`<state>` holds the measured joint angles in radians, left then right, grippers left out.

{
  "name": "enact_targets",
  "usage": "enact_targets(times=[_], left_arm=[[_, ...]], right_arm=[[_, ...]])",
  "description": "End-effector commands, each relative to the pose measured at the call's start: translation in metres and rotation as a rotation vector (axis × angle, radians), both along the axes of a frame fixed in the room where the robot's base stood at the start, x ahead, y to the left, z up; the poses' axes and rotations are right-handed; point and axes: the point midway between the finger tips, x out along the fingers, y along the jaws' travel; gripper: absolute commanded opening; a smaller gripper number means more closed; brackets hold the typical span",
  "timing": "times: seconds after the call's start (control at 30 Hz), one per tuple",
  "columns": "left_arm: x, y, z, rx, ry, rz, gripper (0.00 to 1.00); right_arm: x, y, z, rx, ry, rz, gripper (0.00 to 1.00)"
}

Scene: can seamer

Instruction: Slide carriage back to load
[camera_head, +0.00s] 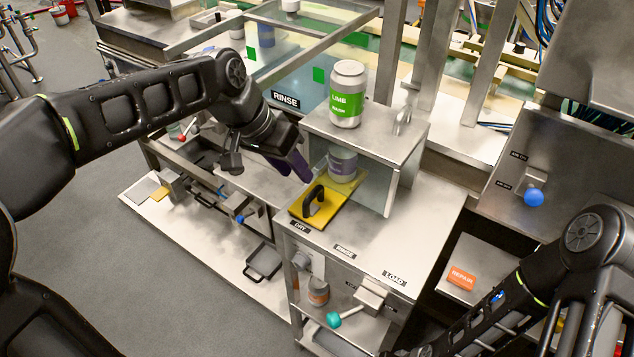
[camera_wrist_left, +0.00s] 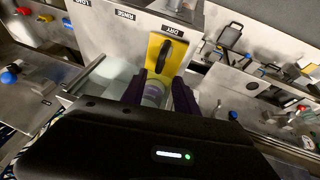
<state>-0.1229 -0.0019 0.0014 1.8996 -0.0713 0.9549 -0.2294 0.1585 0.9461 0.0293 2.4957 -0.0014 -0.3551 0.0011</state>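The yellow carriage (camera_head: 328,208) with a black arched handle (camera_head: 313,201) sits on the counter at the DRY label (camera_head: 300,227). It also shows in the left wrist view (camera_wrist_left: 165,50). A grey-purple can (camera_head: 342,163) stands at the carriage's far end, under a steel shelf. My left gripper (camera_head: 290,165) is above the counter, to the left of the can in the head view. In the left wrist view its purple fingers (camera_wrist_left: 159,95) are apart, with the can (camera_wrist_left: 153,94) showing between them; I cannot tell if they touch it. My right arm shows at lower right, its fingers out of frame.
A green LIME can (camera_head: 347,95) stands on the shelf (camera_head: 380,137) above. A teal-knobbed lever (camera_head: 334,320) is below the counter front. A blue knob (camera_head: 533,197) is at right.

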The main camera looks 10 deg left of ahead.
Motion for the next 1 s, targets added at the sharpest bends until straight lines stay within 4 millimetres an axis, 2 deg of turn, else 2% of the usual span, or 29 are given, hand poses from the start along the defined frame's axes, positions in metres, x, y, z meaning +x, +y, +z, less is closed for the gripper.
enact_targets(times=[0.27, 0.7, 1.0], left_arm=[[0.002, -0.002, -0.006, 0.0, 0.001, 0.001, 0.36], [0.019, -0.021, -0.062, 0.0, 0.004, 0.0, 0.36], [0.023, -0.024, -0.072, 0.0, 0.0, 0.001, 0.36]], right_arm=[[0.0, 0.0, 0.001, 0.0, 0.0, 0.0, 0.36], [0.0, 0.0, 0.006, 0.0, 0.0, 0.0, 0.36], [0.0, 0.0, 0.007, 0.0, 0.0, 0.0, 0.36]])
